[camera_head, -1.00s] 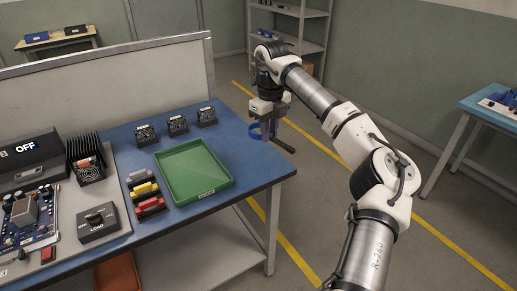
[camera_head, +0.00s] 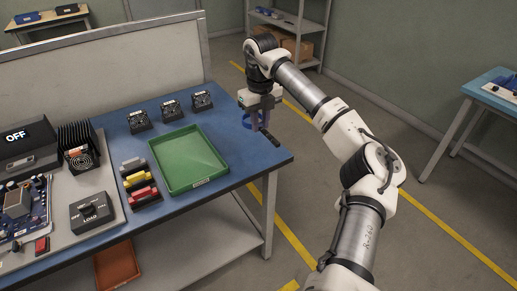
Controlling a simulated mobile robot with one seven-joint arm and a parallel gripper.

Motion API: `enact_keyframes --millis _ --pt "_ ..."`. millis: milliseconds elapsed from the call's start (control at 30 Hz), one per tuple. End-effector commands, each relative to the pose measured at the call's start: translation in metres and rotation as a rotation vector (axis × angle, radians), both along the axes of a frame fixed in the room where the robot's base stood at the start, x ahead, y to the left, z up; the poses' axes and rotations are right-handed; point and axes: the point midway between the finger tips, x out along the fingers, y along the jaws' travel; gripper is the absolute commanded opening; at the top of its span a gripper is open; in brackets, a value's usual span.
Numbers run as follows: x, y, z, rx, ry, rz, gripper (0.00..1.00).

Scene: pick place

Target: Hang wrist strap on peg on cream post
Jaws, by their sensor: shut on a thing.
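The fingers partly hide the loop. No cream post or peg can be made out in this view.
The blue table (camera_head: 236,135) carries a green tray (camera_head: 188,160), several small black modules (camera_head: 170,109), coloured connectors (camera_head: 139,180) and electronics at left. A grey panel (camera_head: 110,65) stands behind. Metal shelving (camera_head: 297,28) is at the back, another bench (camera_head: 492,97) at right. Floor between is clear.

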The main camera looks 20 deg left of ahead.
Motion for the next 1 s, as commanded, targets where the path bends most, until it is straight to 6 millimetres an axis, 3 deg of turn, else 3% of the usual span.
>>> enact_keyframes --millis 100,300,767,1000 --pt "-0.001 0.0 -0.031 0.001 0.004 0.001 0.0" --pt "-0.001 0.0 -0.069 0.0 0.002 0.0 0.0" --pt "-0.001 0.0 -0.115 -0.001 0.001 0.0 0.0" --pt "0.0 0.0 -0.117 -0.001 -0.001 0.001 0.0"
